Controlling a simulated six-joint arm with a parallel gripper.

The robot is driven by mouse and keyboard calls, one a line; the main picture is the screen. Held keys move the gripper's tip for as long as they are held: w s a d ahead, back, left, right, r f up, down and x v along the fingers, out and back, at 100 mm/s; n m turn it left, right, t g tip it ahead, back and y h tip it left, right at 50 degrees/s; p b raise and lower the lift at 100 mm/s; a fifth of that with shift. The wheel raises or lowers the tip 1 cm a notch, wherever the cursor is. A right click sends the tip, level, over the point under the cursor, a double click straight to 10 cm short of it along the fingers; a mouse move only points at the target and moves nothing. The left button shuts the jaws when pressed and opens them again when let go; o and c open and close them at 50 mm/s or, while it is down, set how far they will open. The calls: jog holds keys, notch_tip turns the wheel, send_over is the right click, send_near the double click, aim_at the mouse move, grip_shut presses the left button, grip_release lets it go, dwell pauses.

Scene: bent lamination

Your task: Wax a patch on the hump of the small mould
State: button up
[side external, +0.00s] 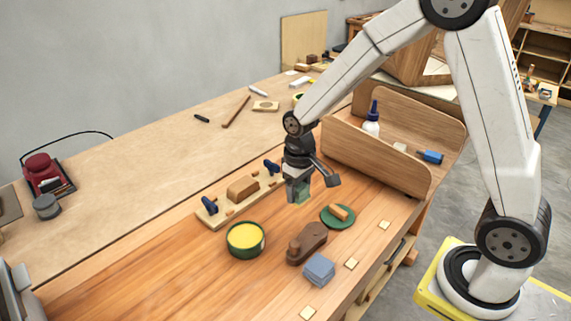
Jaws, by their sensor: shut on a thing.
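The small mould (209,217) appears to be the pale wooden board with a rounded tan hump (243,188) in its middle and a dark blue clamp (209,205) near each end. My gripper (300,194) is shut on a small green pad (303,190), pointing down over the bench to the right of the mould and apart from it. The pad is partly hidden by the fingers. A round green tin (245,239) of yellow wax stands open in front of the mould.
A dark brown, shaped wooden block (307,243), a folded blue cloth (318,270) and a green disc (333,222) with a wooden piece on it lie nearby. A wooden rack (375,160) stands right of my gripper.

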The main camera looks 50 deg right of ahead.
jog(key=w+a+r, duration=0.1)
jog(key=w+r, duration=0.1)
jog(key=w, duration=0.5)
jog(key=w+a+r, duration=0.1)
jog(key=w+r, duration=0.1)
jog(key=w, duration=0.6)
jog(key=shift+r, duration=0.15)
